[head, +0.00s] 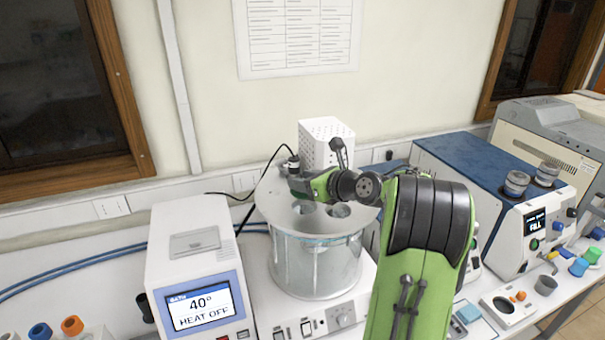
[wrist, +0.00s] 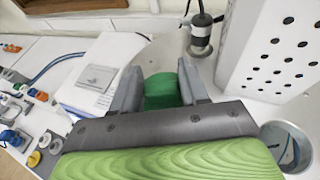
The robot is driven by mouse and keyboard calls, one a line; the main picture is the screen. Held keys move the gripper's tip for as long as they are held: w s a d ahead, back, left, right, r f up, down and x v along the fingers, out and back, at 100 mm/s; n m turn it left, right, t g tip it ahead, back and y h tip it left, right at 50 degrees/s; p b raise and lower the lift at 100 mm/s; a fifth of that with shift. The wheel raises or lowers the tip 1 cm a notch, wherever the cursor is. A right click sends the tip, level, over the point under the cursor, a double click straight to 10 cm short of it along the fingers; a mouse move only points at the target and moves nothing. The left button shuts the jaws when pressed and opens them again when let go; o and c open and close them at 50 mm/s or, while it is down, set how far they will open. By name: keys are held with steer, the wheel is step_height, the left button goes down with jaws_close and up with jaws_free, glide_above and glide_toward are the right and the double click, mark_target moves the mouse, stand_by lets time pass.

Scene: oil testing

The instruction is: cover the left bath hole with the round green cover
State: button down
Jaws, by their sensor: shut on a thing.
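The round bath is a glass cylinder (head: 318,268) with a pale grey lid (head: 270,203). Two holes show in the lid in the head view, the left hole (head: 303,207) and the right hole (head: 340,211); both look open. One open hole (wrist: 284,143) shows at the right of the wrist view; I cannot tell which. My gripper (head: 304,186) is over the back left part of the lid. In the wrist view my gripper (wrist: 162,77) is shut on the green cover (wrist: 162,92). The cover is partly hidden by the fingers and the gripper body. I cannot tell whether it touches the lid.
A black and silver fitting (wrist: 202,32) stands on the lid close to my gripper. A white perforated box (head: 326,142) rises behind the bath. A white unit with a display (head: 201,305) stands left, and a blue-topped machine (head: 470,165) right.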

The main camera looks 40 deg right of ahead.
mark_target(304, 196)
steer(key=f, duration=0.2)
steer(key=w+f, duration=0.1)
steer(key=f, duration=0.1)
steer(key=shift+a, duration=0.1)
steer(key=shift+s+r, duration=0.1)
steer(key=shift+s, duration=0.3)
steer(key=shift+f+b, duration=0.35)
steer(key=shift+f, duration=0.25)
stand_by(0.8)
steer(key=c, duration=0.9)
jaws_free()
steer(key=shift+o, duration=0.2)
